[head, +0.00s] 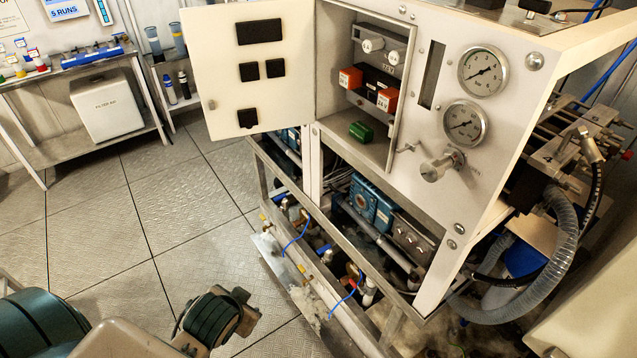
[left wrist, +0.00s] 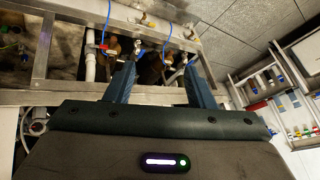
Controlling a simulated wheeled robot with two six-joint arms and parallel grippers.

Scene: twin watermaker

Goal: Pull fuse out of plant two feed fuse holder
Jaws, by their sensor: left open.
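The open cabinet (head: 358,60) in the head view holds a black block with an orange piece (head: 350,79) on its left and another orange piece (head: 387,99) on its right. Two pale round caps (head: 373,45) sit above them. A green block (head: 361,131) lies on the cabinet floor. I cannot tell which part is the plant two feed fuse holder or its fuse. My left gripper (left wrist: 160,70) is open and empty, its two fingers well apart. In the head view it is low at the left, below and clear of the cabinet. My right gripper is out of view.
The cabinet door (head: 262,65) stands swung open to the left. Two gauges (head: 482,72) and a valve knob (head: 441,164) are on the front panel. A metal frame with pipes and blue tubes (head: 343,297) runs below. The tiled floor (head: 160,210) at left is clear.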

